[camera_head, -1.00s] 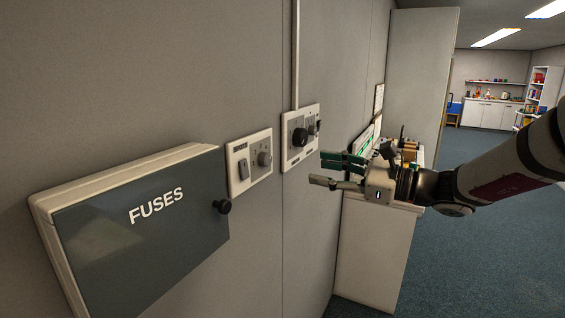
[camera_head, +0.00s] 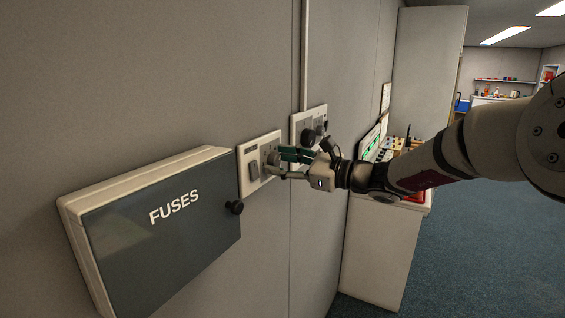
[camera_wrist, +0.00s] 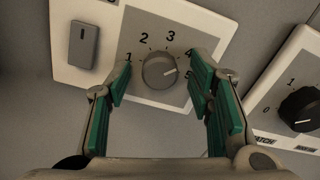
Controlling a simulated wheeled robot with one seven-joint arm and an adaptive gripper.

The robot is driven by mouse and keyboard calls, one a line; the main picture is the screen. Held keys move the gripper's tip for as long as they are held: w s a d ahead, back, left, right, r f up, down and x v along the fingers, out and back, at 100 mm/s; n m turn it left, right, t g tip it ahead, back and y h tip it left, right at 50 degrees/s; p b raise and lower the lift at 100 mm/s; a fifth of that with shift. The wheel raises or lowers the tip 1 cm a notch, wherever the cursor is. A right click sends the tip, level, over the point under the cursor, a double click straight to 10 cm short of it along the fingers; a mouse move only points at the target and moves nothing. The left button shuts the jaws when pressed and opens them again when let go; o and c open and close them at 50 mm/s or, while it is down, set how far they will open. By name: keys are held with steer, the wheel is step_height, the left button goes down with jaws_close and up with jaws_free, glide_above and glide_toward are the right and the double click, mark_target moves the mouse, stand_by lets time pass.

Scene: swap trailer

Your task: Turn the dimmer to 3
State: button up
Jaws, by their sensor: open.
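The dimmer is a round grey knob (camera_wrist: 159,70) on a pale wall plate (camera_wrist: 88,12), with numbers 1 to 5 around it. A light mark on the knob points right, roughly between 4 and 5; the exact setting is hard to tell. In the head view the knob (camera_head: 273,158) is partly behind the fingertips. My gripper (camera_head: 281,164) is open in front of the plate. In the wrist view its green-padded fingers stand on either side of the knob, with gaps showing. How far the fingertips are from the plate is unclear.
A grey rocker switch (camera_wrist: 83,44) shares the plate. A second plate with a black knob (camera_wrist: 300,108) is close on the right. A cabinet (camera_head: 375,250) stands beyond my gripper.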

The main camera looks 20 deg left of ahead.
jaws_close()
steer(key=shift+n, duration=0.3)
steer(key=n+b, duration=0.1)
steer(key=n, duration=0.2)
steer(key=shift+n+b, duration=1)
steer(key=shift+n, duration=1.5)
